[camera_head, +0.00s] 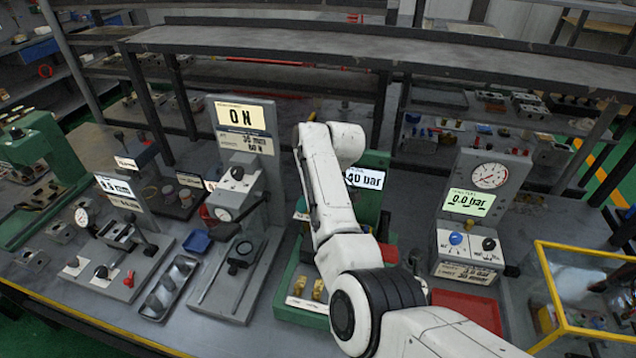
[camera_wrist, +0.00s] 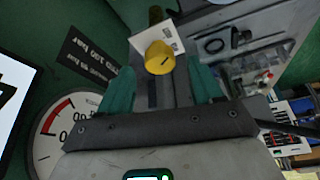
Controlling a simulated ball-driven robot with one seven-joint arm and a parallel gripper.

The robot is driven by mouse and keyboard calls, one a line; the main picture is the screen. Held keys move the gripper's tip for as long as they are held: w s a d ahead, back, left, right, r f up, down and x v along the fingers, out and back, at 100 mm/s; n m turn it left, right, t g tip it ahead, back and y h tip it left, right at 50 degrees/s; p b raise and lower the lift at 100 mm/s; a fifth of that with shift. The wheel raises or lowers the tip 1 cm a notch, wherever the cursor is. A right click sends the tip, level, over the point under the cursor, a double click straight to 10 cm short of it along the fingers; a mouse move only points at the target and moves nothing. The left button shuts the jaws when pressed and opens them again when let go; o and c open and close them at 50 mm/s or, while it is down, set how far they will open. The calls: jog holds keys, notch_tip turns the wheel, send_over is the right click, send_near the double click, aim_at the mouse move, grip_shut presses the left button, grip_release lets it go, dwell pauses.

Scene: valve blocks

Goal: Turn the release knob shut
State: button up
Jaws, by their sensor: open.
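In the wrist view, a round yellow brass knob (camera_wrist: 160,58) with a dark slot mark lies ahead of my gripper (camera_wrist: 159,72), between the lines of its two green fingers. The fingers stand apart and I see no contact with the knob. In the head view, two brass knobs (camera_head: 300,285) (camera_head: 318,290) sit on the green stand's base (camera_head: 292,313). I cannot read which one is the release knob. My arm hides my gripper there and part of the stand.
The stand's display (camera_head: 364,179) reads about 40 bar, its first digit partly covered. A gauge block (camera_head: 466,247) with blue and black knobs is to the right, with a red tray (camera_head: 468,308) before it. A force stand (camera_head: 240,285) is left. A yellow-framed case (camera_head: 562,300) is far right.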

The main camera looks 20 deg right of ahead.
jog(key=b+v, duration=0.1)
jog(key=v, duration=0.8)
jog(key=shift+f, duration=0.1)
